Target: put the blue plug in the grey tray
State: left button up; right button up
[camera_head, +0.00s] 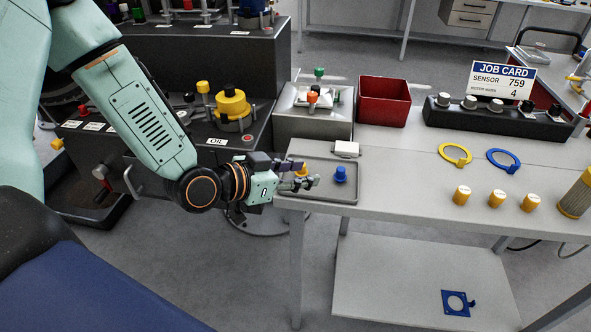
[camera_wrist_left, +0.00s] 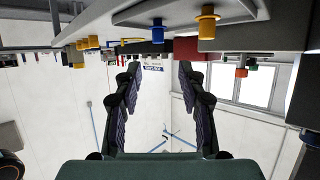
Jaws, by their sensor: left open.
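The blue plug (camera_head: 340,175) stands upright in the grey tray (camera_head: 335,197), towards its right side, at the left end of the workbench. My left gripper (camera_head: 308,176) reaches in from the left over the tray, left of the blue plug and apart from it. In the left wrist view, which looks upside down, the gripper (camera_wrist_left: 160,105) is open with nothing between its fingers. There the blue plug (camera_wrist_left: 157,30) and a yellow plug (camera_wrist_left: 207,24) show on the tray (camera_wrist_left: 185,9). The gripper partly hides the yellow plug in the head view. My right gripper is not in view.
A small white block (camera_head: 346,149) lies behind the tray. A red bin (camera_head: 384,103) and a grey box with coloured plugs (camera_head: 313,128) stand further back. Yellow caps (camera_head: 462,195) and two rings (camera_head: 455,155) lie to the right. Bare bench lies between.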

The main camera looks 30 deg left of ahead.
pick_arm(q)
jog(key=shift+s+r, duration=0.3)
jog(key=shift+s, duration=0.15)
jog(key=s+f+n+g+y, duration=0.35)
jog(key=s+f+g, duration=0.35)
jog(key=s+f, duration=0.85)
jog(key=s+a+f+n+g+y, duration=0.1)
jog(key=s+f+g, duration=0.3)
jog(key=s, duration=0.9)
notch_tip(320, 180, down, 2)
jog(key=shift+s+a+f+n+g+y, duration=0.15)
jog(key=shift+s+n+g+y, duration=0.25)
jog(key=shift+n+y, duration=0.4)
